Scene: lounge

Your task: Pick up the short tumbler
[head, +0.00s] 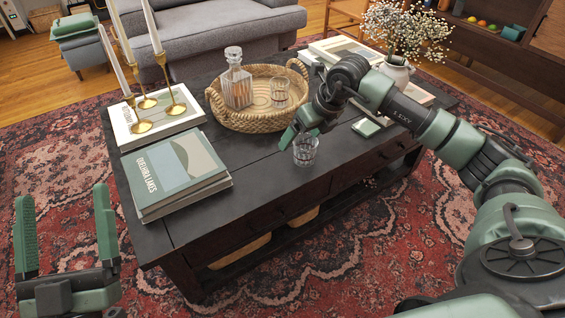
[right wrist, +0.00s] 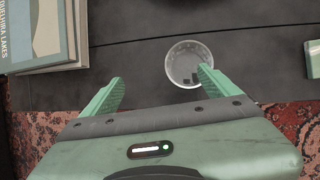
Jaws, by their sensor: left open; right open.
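A short clear glass tumbler (head: 305,152) stands upright near the front edge of the dark coffee table (head: 265,185). My right gripper (head: 302,130) is open and empty, pointing down just above and behind the tumbler. In the right wrist view, the tumbler (right wrist: 186,62) shows beyond the tip of the right-hand finger, off-centre from the gap of my right gripper (right wrist: 160,84). That finger overlaps its rim; I cannot tell whether they touch. A second clear glass (head: 279,91) stands in the wicker tray. My left gripper (head: 64,208) is open and empty over the rug.
The wicker tray (head: 247,122) holds a glass decanter (head: 236,88). Books (head: 178,172) lie at the left, with brass candlesticks (head: 146,103) on another book behind. A small green item (head: 366,127) lies right of the tumbler. A flower vase (head: 397,72) stands at the back right.

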